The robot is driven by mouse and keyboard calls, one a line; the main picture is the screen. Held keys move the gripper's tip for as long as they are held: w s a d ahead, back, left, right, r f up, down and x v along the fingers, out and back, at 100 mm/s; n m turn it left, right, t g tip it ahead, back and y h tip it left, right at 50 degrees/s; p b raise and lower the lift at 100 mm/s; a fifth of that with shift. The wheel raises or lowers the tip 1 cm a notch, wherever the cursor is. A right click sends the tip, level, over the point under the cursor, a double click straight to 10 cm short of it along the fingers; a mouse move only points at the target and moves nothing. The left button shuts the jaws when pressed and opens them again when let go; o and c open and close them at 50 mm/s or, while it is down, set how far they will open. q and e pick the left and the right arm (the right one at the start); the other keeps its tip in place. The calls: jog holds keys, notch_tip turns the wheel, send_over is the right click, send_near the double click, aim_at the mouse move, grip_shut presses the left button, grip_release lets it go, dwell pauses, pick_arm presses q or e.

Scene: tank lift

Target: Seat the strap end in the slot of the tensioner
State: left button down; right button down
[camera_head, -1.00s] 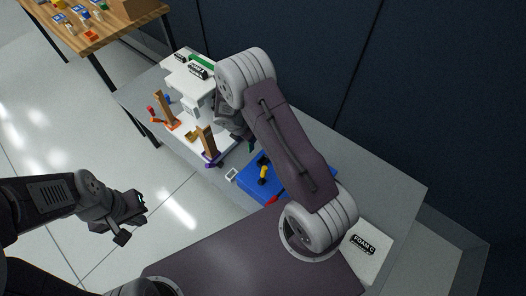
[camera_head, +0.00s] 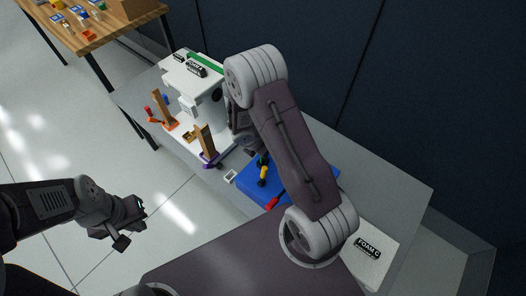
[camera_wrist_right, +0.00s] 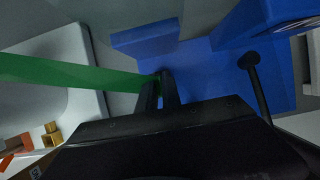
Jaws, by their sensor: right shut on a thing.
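The green strap (camera_wrist_right: 85,73) crosses the right wrist view from the left edge to my right gripper (camera_wrist_right: 165,88). The gripper is shut on its end, and the fingers hide the tip. Part of the strap (camera_head: 205,63) shows on top of the white block at the back. A blue body with raised walls (camera_wrist_right: 145,38), probably the tensioner, lies just beyond the fingers; I cannot make out its slot. In the head view it is the blue piece (camera_head: 250,197) on the bench, partly under my right arm, which hides the right fingertips. My left gripper (camera_head: 137,213) hangs empty over the floor.
A white stand (camera_head: 205,88) and brown uprights on orange and purple bases (camera_head: 204,140) stand left of the blue piece. A black rod with a round end (camera_wrist_right: 250,62) stands near the right fingers. A wooden table (camera_head: 115,30) stands back left.

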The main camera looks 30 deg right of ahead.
jog(key=shift+f, duration=0.2)
jog(key=c, duration=1.5)
grip_release()
jog(key=shift+c, duration=0.2)
jog(key=shift+r, duration=0.45)
jog(key=p+v, duration=0.5)
jog(key=v, duration=0.7)
jog(key=s+a+r+m+y, duration=0.1)
jog(key=s+m, duration=0.4)
jog(key=m, duration=0.6)
jog(key=s+a+r+m+y, duration=0.2)
jog(key=s+r+m, duration=0.4)
jog(key=m, duration=0.6)
jog(key=shift+a+y, duration=0.2)
jog(key=shift+y, duration=0.4)
